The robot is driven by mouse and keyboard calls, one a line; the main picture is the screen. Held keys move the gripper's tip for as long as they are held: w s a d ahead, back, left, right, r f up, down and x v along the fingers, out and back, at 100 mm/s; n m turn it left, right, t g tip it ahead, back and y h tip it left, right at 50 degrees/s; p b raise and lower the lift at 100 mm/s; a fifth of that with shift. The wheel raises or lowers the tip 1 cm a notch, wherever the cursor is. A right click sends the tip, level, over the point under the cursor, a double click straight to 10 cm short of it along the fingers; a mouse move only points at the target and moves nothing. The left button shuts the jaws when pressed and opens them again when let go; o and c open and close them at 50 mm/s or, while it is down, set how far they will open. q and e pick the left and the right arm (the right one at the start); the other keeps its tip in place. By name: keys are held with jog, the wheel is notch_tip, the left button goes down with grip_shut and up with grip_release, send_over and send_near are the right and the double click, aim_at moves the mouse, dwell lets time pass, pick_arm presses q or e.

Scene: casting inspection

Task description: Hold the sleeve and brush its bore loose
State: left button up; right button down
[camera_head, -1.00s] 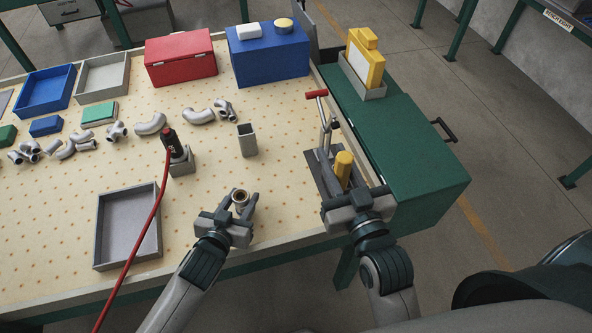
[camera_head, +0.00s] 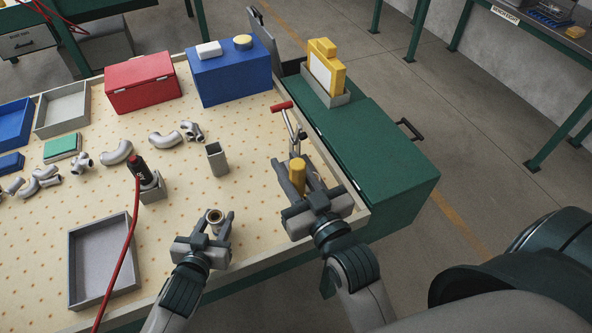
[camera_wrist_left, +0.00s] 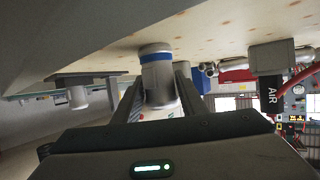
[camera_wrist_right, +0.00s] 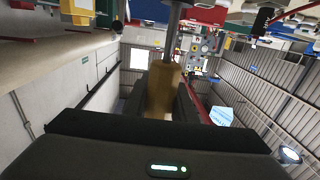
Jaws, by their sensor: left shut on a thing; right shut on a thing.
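In the left wrist view the sleeve (camera_wrist_left: 157,78) shows a blue band and sits between both fingers. My right gripper (camera_head: 306,196) is shut on the yellow handle (camera_head: 298,176) of the brush, to the right of the sleeve and apart from it. In the right wrist view the yellow handle (camera_wrist_right: 161,90) is between the fingers, with a grey shaft (camera_wrist_right: 173,30) running out of it. I cannot make out the bristles.
A clamp with a red handle (camera_head: 283,106) stands just beyond my right gripper. A grey square holder (camera_head: 217,159) is behind the sleeve. A black air tool (camera_head: 139,169) with a red hose and an empty grey tray (camera_head: 72,285) are at left. Pipe elbows lie farther back.

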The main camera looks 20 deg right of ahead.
jog(key=w+a+r+n+y, duration=0.1)
jog(key=w+a+n+y, duration=0.1)
jog(key=w+a, duration=0.3)
jog(key=w+a+r+n+g+y, duration=0.1)
jog(key=w+a+y, duration=0.2)
jog(key=a, duration=1.1)
jog(key=shift+w+a+r+n+y, duration=0.15)
jog(key=shift+w+r+n+y, duration=0.25)
jog(key=shift+w, duration=0.5)
jog(key=shift+f, duration=0.15)
jog(key=shift+f, duration=2.8)
jog(key=shift+f, duration=0.8)
jog(key=shift+f, duration=0.35)
jog(key=shift+r, duration=0.2)
jog(key=shift+r, duration=0.3)
